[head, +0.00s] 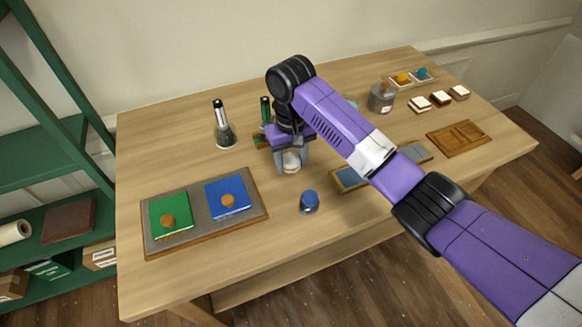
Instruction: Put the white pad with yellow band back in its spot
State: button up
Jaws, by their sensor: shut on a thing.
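My gripper (290,165) points down over the middle of the table, shut on a small white thing with a yellowish band, the white pad with yellow band (291,161). The fingers stand at either side of it and hide part of it. I cannot tell whether its underside touches the table. No spot for the pad can be made out for certain. A brown wooden tray (459,137) with recesses lies at the right. Several white-and-brown blocks (419,104) stand in a row behind it.
A blue-topped jar (309,202) stands just in front of my gripper. A tray (190,238) with green and blue knobbed blocks lies at left. A flask (225,133) stands behind. My arm partly covers a blue-panelled tray (348,180).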

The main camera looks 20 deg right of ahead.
aim_at(291, 168)
jog(key=shift+f, duration=1.5)
jog(key=shift+f, duration=0.1)
jog(key=o, duration=1.3)
notch_tip(291, 168, up, 12)
jog(key=shift+r+p, duration=0.15)
jog(key=shift+p, duration=0.45)
jog(key=shift+w, duration=0.1)
